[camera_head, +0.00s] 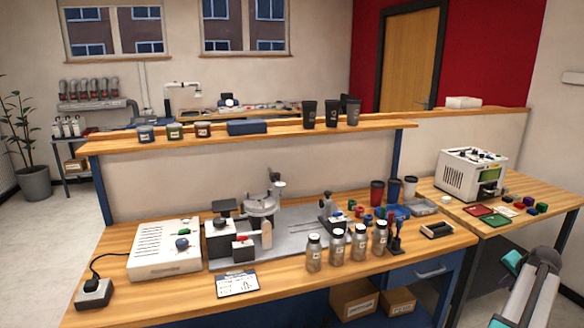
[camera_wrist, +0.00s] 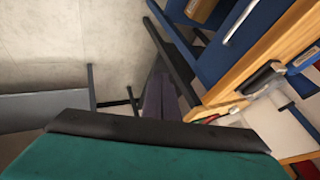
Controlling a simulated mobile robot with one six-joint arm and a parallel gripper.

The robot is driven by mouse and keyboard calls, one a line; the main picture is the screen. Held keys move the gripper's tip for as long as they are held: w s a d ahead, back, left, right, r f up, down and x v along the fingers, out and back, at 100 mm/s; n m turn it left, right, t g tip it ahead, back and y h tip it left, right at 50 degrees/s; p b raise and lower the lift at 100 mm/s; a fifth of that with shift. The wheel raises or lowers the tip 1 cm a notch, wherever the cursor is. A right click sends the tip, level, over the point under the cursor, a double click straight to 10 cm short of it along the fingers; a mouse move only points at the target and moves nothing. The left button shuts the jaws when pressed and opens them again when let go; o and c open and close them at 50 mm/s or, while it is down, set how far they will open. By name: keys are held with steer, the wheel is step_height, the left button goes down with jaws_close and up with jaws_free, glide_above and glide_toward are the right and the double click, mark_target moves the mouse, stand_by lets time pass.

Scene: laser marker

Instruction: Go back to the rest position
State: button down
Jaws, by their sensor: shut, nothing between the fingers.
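My gripper (camera_wrist: 160,80) shows in the wrist view as two dark, narrow fingers close together beyond a teal and black part of my arm. It is shut with nothing between the fingers. It hangs in open space over the pale floor (camera_wrist: 70,35), apart from the wooden bench edge on the right of that view. In the head view my arm, grey with teal joints, stands folded at the lower right corner beside the bench. The gripper itself cannot be made out there.
The wooden workbench (camera_head: 290,280) carries a white box (camera_head: 165,248), a grey fixture, several bottles and cups. A side table with a white device (camera_head: 470,173) and coloured pieces stands close to my arm. A blue drawer (camera_head: 420,275) and cardboard boxes are below the bench.

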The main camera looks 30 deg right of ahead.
steer(key=w+a+f+n+y, duration=0.2)
steer(key=w+a+f, duration=0.6)
steer(key=a, duration=0.2)
steer(key=w+a+f+n+y, duration=0.2)
steer(key=w+a+f, duration=0.6)
steer(key=a, duration=0.2)
steer(key=w+a+f+n+g+y, duration=0.1)
steer(key=w+a+f+n+g, duration=0.1)
steer(key=a+f, duration=0.75)
steer(key=w+a+f+n+g+y, duration=0.15)
steer(key=a+f, duration=0.25)
steer(key=a, duration=1)
steer(key=s+a+f+n+g, duration=0.1)
steer(key=s+a+f+n, duration=0.15)
steer(key=a, duration=0.55)
steer(key=s+a+f+n+g, duration=0.1)
steer(key=s+a+f, duration=0.1)
steer(key=a+f, duration=0.35)
steer(key=s+a+f+n+g, duration=0.1)
steer(key=s+a+n, duration=0.1)
steer(key=a, duration=0.7)
steer(key=s+a+f+n+g, duration=0.2)
steer(key=s+a, duration=0.5)
steer(key=s, duration=0.1)
steer(key=s+a+f+n+g+h, duration=0.1)
steer(key=s+a+f+n+g, duration=0.1)
steer(key=s+a, duration=0.5)
steer(key=shift+s+f+n, duration=0.3)
steer(key=shift+s+n, duration=0.3)
steer(key=shift+n, duration=0.1)
